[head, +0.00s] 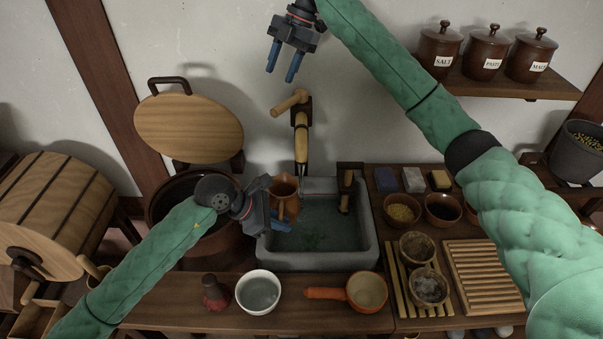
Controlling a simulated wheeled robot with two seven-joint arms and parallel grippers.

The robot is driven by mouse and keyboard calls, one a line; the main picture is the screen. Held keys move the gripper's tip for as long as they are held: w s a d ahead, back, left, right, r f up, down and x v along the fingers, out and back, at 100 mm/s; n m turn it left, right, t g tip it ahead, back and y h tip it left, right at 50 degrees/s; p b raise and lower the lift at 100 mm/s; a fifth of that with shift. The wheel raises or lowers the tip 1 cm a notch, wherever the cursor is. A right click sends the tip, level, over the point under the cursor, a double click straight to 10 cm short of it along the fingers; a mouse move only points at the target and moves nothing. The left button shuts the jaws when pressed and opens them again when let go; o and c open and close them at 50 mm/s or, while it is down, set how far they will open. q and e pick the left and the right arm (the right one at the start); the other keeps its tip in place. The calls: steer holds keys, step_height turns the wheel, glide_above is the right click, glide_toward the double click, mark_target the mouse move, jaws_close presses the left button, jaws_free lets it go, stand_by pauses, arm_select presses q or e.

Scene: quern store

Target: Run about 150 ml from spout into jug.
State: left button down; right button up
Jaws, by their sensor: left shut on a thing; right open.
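The spout (301,143) comes down from the wall above the stone basin, with a wooden lever handle (289,102) at its top. The small brown jug (284,186) is upright over the left part of the basin. My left gripper (280,214) is shut on the jug. The jug is a little left of and below the spout's end, not clearly under it. I cannot see how much is in the jug, nor tell whether water is running. My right gripper (282,65) is open and empty, above the lever handle and apart from it.
The stone basin (324,262) holds water. A large pot (163,212) with a raised wooden lid (190,128) stands left. A white bowl (258,293), a dark red bottle (215,293) and an orange-handled pan (366,291) line the front ledge. Lidded jars (486,53) stand on the right shelf.

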steer(key=shift+w+f, duration=0.15)
steer(key=c, duration=0.7)
steer(key=w+d+f+t, duration=0.2)
steer(key=w+d+t, duration=0.1)
steer(key=w+d+f+t, duration=0.3)
steer(key=t, duration=0.1)
steer(key=shift+w+d+f, duration=0.2)
steer(key=shift+d+f, duration=0.15)
jaws_close()
steer(key=s+d+f+n+t+y, duration=0.2)
steer(key=s+d+n+t+y, duration=0.2)
steer(key=d+n+t, duration=0.4)
steer(key=s+f+n+g+y, duration=0.3)
steer(key=s+n+y, duration=0.2)
steer(key=s+n, duration=0.6)
steer(key=m, duration=0.2)
glide_toward(289, 104)
steer(key=a, duration=0.1)
steer(key=w+a+f, duration=0.1)
steer(key=a, duration=0.1)
steer(key=a+f, duration=0.1)
steer(key=a, duration=0.1)
steer(key=shift+w+a+f, duration=0.15)
steer(key=shift+w+f, duration=0.05)
steer(key=shift+w+a+r, duration=0.1)
steer(key=shift+w+a, duration=0.25)
steer(key=shift+a, duration=0.1)
